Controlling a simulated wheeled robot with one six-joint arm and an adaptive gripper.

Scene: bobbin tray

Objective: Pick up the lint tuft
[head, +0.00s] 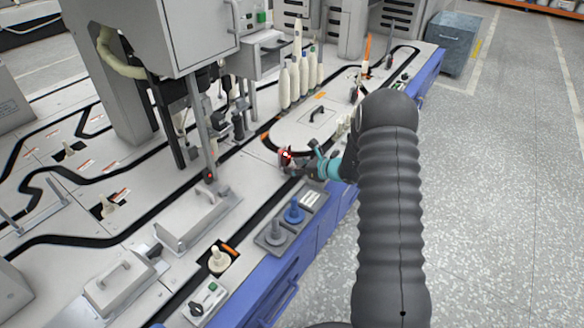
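My gripper (288,158) is near the middle of the head view, low over the right part of the machine's top, just left of the teal band on my arm. Red spots show at its tip. It is small and seen from behind, so I cannot tell whether its fingers are open or shut, or whether they hold anything. I cannot make out a lint tuft anywhere; it may be hidden by my gripper or arm, or too small to see.
Several cream bobbins (294,82) stand upright behind my gripper. A grey machine housing (190,32) rises at the left. Open floor (490,200) lies at the right.

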